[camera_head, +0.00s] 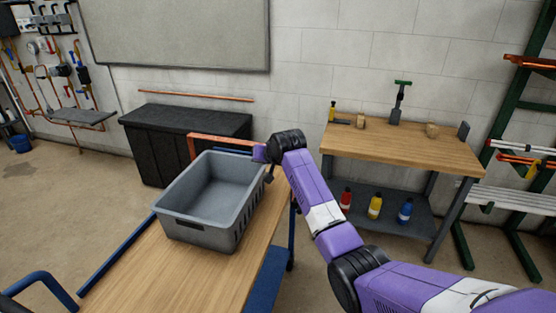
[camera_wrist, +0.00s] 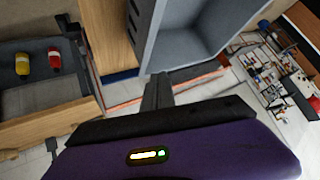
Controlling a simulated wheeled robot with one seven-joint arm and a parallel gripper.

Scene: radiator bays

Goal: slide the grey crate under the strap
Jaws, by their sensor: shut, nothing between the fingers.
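The grey crate (camera_head: 207,233) is empty and sits upright on the wooden top of a blue-framed bench. An orange band (camera_head: 221,138), which looks like the strap, stands up across the far end of the bench, just behind the crate. The crate hides part of it, and I cannot tell whether the crate's far edge reaches under it. My gripper (camera_head: 269,176) is at the crate's far right corner. In the wrist view, my gripper (camera_wrist: 157,82) is shut and empty, close to the crate's wall (camera_wrist: 150,38). I cannot tell whether they touch.
The bench top (camera_head: 245,285) is bare in front and to the right of the crate. A black chest (camera_head: 150,150) stands behind on the left. A workbench (camera_head: 400,150) with tools and a lower shelf of bottles stands on the right. A green rack (camera_head: 505,120) is at far right.

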